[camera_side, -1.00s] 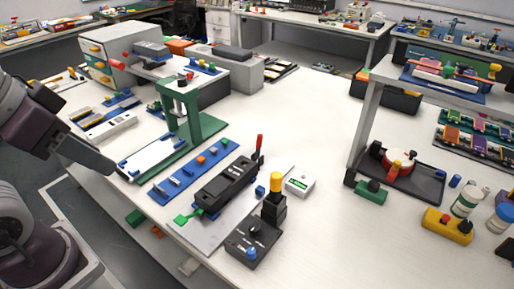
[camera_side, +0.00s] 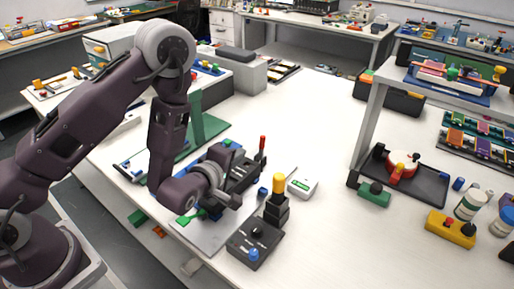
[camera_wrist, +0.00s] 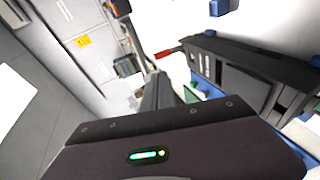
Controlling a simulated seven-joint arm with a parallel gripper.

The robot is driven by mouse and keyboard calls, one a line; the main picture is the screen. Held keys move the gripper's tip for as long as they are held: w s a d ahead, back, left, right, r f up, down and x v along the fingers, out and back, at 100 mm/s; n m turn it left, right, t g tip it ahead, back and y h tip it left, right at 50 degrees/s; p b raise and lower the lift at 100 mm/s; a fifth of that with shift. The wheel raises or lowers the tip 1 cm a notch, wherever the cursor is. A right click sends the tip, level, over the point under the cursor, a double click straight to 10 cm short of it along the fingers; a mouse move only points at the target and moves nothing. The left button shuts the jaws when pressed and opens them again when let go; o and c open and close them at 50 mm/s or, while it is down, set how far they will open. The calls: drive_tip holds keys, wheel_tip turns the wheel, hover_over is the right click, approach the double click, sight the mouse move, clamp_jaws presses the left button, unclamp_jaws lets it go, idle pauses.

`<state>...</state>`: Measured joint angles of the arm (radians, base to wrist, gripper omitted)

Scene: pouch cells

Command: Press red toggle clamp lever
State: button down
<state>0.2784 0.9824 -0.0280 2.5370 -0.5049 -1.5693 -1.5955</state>
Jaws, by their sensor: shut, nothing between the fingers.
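The red toggle clamp lever (camera_side: 262,143) stands upright at the far right end of a black fixture (camera_side: 250,172), its red grip on top. In the wrist view the red lever (camera_wrist: 166,53) shows beside the dark fixture (camera_wrist: 240,65), a little beyond my fingertips. My gripper (camera_side: 236,200) is over the near part of the fixture in the side view, hiding much of it, and apart from the lever. In the wrist view my gripper (camera_wrist: 158,78) is shut and empty, pointing away from the camera.
A black box with a yellow-topped post (camera_side: 279,185) and a white box (camera_side: 302,183) stand right of the fixture. A green stand (camera_side: 208,125) is behind my arm.

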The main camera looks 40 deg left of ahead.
sight(262, 143)
drive_tip(key=f, duration=0.1)
drive_tip(key=s+f+t, duration=0.2)
drive_tip(key=shift+s+d+f+n, duration=0.1)
drive_tip(key=shift+s+d+n, duration=0.15)
drive_tip(key=shift+n, duration=0.15)
drive_tip(key=x, duration=1.4)
drive_tip(key=shift+w, duration=0.1)
drive_tip(key=shift+r, duration=0.2)
